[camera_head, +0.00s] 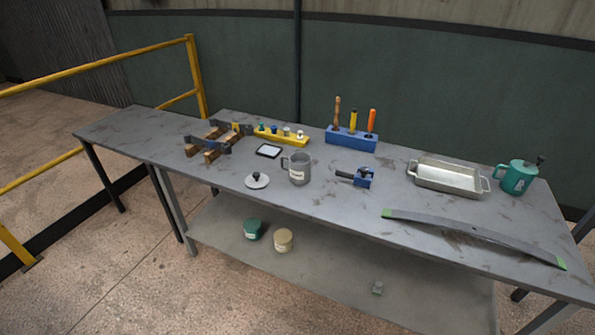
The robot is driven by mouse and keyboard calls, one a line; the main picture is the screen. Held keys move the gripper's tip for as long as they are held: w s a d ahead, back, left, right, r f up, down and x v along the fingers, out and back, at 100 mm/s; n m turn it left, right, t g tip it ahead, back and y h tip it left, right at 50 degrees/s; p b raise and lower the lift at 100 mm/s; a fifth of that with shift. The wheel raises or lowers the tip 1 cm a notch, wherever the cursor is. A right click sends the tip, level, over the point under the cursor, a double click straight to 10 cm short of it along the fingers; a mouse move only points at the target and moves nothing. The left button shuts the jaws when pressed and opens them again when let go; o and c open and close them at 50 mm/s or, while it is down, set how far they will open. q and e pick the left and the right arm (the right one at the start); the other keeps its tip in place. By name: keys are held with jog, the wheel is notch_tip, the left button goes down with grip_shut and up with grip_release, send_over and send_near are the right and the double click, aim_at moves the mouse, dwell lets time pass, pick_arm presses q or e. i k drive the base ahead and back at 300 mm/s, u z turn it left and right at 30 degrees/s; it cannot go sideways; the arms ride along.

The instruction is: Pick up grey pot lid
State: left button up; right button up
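The grey pot lid (257,182) lies on the grey table near its front edge, left of the middle. It is a light disc with a dark knob on top. Just right of it and a little behind stands a grey pot (300,169) with a handle on its left side and a pale label. The lid and the pot look apart. Neither of my grippers shows in the head view.
A blue clamp (356,178), a metal tray (449,177), a green pot (517,177) and a curved strip (470,231) lie to the right. A small dark-framed plate (268,151), wooden blocks (213,142), a yellow rack (282,136) and a blue tool holder (352,140) stand behind.

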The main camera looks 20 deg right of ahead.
aim_at(258, 180)
jog(key=z, duration=0.45)
jog(key=k, duration=0.5)
jog(key=u, duration=0.35)
jog(key=i, duration=1.4)
jog(key=z, duration=1.05)
jog(key=i, duration=0.3)
jog(key=z, duration=0.2)
